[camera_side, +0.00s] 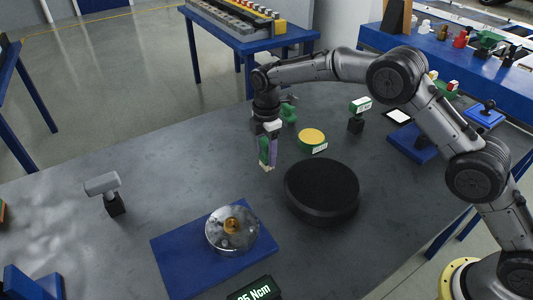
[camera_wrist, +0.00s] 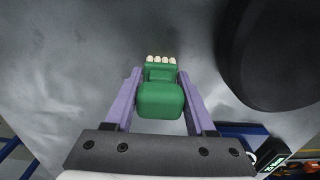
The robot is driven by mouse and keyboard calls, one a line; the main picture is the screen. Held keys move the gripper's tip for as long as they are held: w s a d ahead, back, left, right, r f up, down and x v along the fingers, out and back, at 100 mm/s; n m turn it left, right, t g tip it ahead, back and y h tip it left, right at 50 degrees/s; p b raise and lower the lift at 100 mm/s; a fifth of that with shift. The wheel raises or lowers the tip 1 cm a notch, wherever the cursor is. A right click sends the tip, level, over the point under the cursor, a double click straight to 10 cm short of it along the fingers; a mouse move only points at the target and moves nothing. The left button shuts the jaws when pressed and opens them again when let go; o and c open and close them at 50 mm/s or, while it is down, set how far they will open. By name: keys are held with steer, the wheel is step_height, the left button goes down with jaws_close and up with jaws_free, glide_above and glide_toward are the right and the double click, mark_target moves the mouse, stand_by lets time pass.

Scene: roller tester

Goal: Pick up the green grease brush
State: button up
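The green grease brush (camera_wrist: 160,98) has a rounded green body and a row of pale bristle tufts. In the wrist view it lies between the two purple fingers of my gripper (camera_wrist: 159,76), which meet its sides. In the side view my gripper (camera_side: 268,154) points down with the green brush (camera_side: 263,152) between its fingers and the pale bristles at the bottom. I cannot tell whether the bristles touch the grey table.
A black round disc (camera_side: 321,188) stands close right of my gripper. A yellow-topped green part (camera_side: 312,138) is behind it. A metal roller unit (camera_side: 232,230) sits on a blue plate (camera_side: 180,265) in front. A grey hammer-like tool (camera_side: 103,185) stands left; the table between is clear.

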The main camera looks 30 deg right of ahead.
mark_target(267, 140)
jaws_close()
steer(key=shift+r, duration=0.1)
steer(key=shift+r, duration=0.55)
step_height(267, 140, up, 2)
steer(key=shift+r, duration=0.15)
steer(key=s+d+r, duration=0.3)
steer(key=s+r, duration=0.6)
steer(key=s, duration=0.4)
steer(key=shift+s+d+r, duration=0.2)
steer(key=shift+s+d, duration=0.05)
steer(key=shift+d, duration=0.1)
